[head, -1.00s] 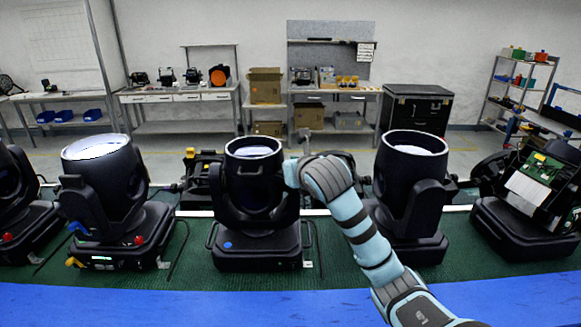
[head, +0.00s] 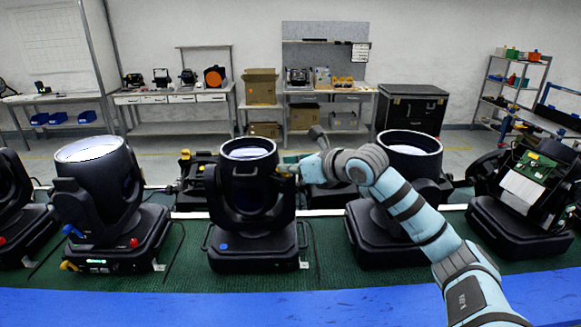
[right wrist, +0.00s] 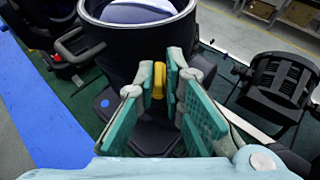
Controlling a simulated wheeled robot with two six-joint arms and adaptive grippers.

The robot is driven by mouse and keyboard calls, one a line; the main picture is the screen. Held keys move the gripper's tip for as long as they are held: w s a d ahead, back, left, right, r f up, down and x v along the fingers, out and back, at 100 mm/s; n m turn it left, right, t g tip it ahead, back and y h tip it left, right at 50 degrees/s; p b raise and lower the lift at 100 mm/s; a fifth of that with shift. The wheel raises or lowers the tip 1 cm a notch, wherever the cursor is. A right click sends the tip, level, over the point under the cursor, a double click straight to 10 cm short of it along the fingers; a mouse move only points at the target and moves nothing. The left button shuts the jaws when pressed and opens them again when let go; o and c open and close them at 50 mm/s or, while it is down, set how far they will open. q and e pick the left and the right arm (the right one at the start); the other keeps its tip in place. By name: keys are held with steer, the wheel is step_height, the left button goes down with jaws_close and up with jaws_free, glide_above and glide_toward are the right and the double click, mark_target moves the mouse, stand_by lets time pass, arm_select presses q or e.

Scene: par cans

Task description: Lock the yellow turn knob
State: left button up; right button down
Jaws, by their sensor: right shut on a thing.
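The yellow turn knob (right wrist: 158,80) is on the side of the middle black par can; in the right wrist view it is between my right gripper's fingertips. My right gripper (right wrist: 157,82) has green pads and pale fingertips and is shut on the knob. In the head view, the right gripper (head: 288,165) reaches the right side of the middle par can (head: 250,190), and the knob is mostly hidden there. The par can stands upright on its base, with a blue dot on the front. My left gripper is not in view.
More black par cans stand in a row, one at left (head: 100,195) and one behind my right arm (head: 410,150). An opened fixture with a green circuit board (head: 535,165) is at right. The blue front strip (head: 200,300) is clear. Another fixture (right wrist: 280,90) lies behind the gripper.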

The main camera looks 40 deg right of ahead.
steer(key=shift+f, duration=0.2)
steer(key=c, duration=1.8)
jaws_free()
steer(key=shift+a, duration=0.1)
steer(key=shift+o, duration=0.2)
steer(key=shift+w+r, duration=0.1)
